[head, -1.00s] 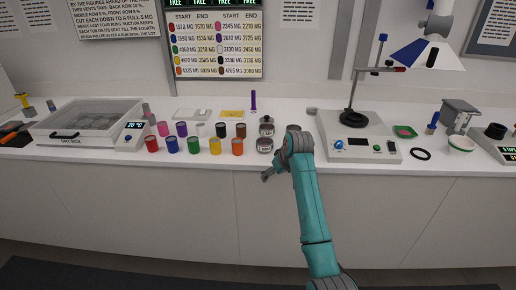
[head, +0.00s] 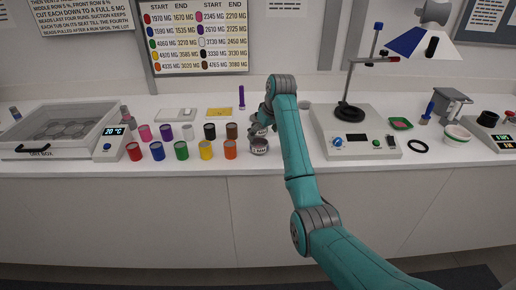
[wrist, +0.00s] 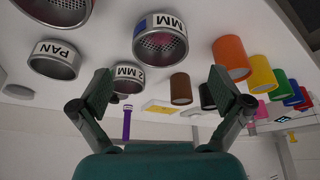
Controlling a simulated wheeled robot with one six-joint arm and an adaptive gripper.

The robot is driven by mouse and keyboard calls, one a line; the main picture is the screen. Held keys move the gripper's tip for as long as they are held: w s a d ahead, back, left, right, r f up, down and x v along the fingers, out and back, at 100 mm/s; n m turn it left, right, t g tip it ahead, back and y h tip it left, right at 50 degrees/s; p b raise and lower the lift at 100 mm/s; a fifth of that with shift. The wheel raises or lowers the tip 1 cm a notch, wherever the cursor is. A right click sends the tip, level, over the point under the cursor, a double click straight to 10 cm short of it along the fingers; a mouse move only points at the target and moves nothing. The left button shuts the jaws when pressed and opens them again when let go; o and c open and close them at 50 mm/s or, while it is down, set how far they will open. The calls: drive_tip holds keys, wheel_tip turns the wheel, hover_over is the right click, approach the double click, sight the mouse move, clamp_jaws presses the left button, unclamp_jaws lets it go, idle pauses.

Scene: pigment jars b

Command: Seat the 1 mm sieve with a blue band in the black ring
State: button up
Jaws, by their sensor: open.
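In the wrist view, a metal sieve (wrist: 160,40) with a white label ending in "MM" and a blue patch at the label's left edge is ahead of my gripper (wrist: 163,92). Its number is not clearly readable. A sieve marked "2 MM" (wrist: 127,78) is below it in the picture, and a "PAN" (wrist: 55,62) is to the left. My gripper is open and empty, fingers apart. In the head view, my gripper is mostly hidden by my arm, beside the metal sieves (head: 259,148). A black ring (head: 418,146) lies flat on the counter at the right.
Several coloured jars (head: 182,150) stand left of the sieves. A white device (head: 358,146) with a post and a dark ring on its base stands between the sieves and the black ring. A dry box (head: 62,135) is at the left, a bowl (head: 455,137) at the right.

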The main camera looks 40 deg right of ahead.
sight(259, 144)
drive_tip(key=shift+x, duration=3.35)
drive_tip(key=shift+s, duration=0.1)
drive_tip(key=c, duration=1.2)
